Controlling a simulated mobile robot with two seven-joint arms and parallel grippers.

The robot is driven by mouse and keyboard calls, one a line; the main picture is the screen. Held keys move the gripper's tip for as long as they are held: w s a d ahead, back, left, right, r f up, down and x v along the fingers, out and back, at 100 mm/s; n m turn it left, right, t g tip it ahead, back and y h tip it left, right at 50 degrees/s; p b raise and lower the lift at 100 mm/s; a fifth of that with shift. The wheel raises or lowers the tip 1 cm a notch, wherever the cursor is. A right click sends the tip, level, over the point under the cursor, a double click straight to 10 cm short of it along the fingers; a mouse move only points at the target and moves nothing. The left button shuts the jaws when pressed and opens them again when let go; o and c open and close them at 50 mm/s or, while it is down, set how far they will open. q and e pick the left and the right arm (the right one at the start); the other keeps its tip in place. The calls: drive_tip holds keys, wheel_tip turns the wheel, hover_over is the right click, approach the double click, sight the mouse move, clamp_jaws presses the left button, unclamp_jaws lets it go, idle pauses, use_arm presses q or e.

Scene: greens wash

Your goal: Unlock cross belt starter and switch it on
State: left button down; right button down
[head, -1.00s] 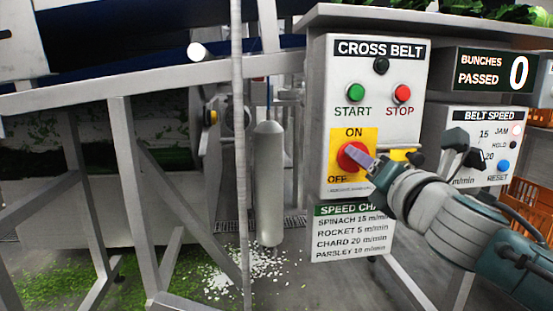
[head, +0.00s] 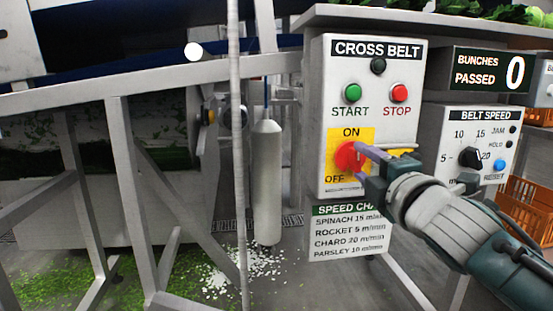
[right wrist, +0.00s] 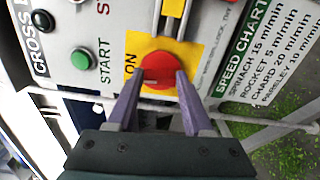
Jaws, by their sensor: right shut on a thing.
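The cross belt starter is a grey box (head: 318,120) with a green START button (head: 353,93), a red STOP button (head: 400,92) and a dark lamp (head: 378,65). Its red rotary switch (head: 345,156) sits on a yellow ON/OFF plate (head: 366,135). My right gripper (head: 363,156) is shut on the red switch. In the right wrist view its purple fingers (right wrist: 155,88) are on either side of the switch (right wrist: 158,67). A yellow part with grey bars (right wrist: 174,15) is beside the switch; the arm partly hides it in the head view. My left gripper is not in view.
A speed chart (head: 345,232) hangs below the box. The belt speed box (head: 450,135) with a black dial and blue RESET button is on the right, under the bunches passed counter (head: 488,72). A thin grey post (head: 238,120) and grey frame stand left.

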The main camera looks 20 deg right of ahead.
drive_tip(key=shift+m, duration=0.7)
drive_tip(key=shift+c, duration=1.5)
unclamp_jaws()
drive_tip(key=shift+s, duration=0.1)
drive_tip(key=p+v, duration=0.2)
drive_tip(key=v, duration=0.8)
